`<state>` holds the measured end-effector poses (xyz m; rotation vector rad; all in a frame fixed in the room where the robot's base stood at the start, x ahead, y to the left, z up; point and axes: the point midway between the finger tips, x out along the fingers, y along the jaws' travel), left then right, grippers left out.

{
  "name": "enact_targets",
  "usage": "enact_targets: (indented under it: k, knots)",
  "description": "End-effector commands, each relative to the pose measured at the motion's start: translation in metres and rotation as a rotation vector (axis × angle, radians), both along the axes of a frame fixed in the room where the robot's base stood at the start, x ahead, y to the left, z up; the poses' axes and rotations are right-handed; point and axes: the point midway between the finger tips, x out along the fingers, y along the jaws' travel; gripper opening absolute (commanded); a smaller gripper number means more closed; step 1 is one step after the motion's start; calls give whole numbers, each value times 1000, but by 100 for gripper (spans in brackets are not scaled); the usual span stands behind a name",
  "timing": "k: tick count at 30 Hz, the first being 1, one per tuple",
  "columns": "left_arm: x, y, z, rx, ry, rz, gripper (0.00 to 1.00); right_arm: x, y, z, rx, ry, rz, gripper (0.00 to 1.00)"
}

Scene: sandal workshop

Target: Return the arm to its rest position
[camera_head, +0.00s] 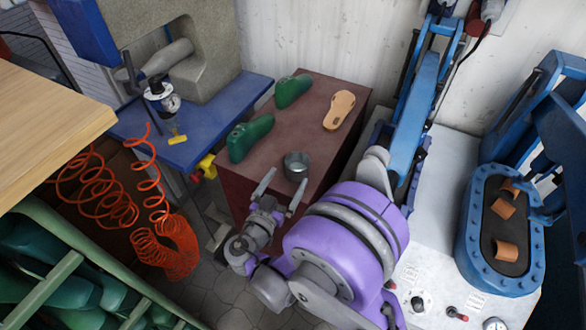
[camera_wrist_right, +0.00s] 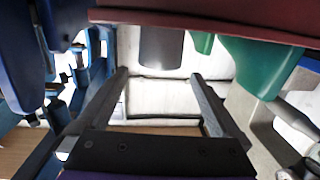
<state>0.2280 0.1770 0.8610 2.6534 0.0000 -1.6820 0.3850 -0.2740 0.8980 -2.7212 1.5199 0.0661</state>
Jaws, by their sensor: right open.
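My right gripper (camera_head: 280,192) is open and empty at the near edge of the dark red table (camera_head: 313,140). A grey metal cup (camera_head: 296,165) stands on that table just beyond the fingertips, and nothing is between the fingers. In the right wrist view, the open fingers (camera_wrist_right: 160,74) point toward the cup (camera_wrist_right: 161,47), with the red table edge (camera_wrist_right: 215,25) across the top. My purple and grey right arm reaches in from the lower right. My left arm and gripper are not in view.
Two green shoe lasts (camera_head: 250,137) (camera_head: 292,91) and a tan sandal (camera_head: 339,110) lie on the red table. A blue press machine (camera_head: 500,235) stands right of my arm. A blue bench (camera_head: 200,138), orange coiled hose (camera_head: 165,245) and wooden top (camera_head: 45,125) are at left.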

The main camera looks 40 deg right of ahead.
Motion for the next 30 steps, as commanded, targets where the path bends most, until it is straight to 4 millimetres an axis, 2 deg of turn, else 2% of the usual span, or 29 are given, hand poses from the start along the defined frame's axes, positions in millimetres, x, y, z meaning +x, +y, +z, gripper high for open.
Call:
enact_targets:
  k: [6, 22, 26, 30]
  knots:
    - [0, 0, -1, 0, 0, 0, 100, -7, 11, 1, 0, 0, 1, 100]
    - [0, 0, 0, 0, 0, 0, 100, -8, 9, 1, 4, 14, -2, 100]
    - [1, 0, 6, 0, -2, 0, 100, -14, 0, 1, 49, 143, -5, 100]
    - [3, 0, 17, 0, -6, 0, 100, -34, -9, -4, 160, 413, 36, 100]
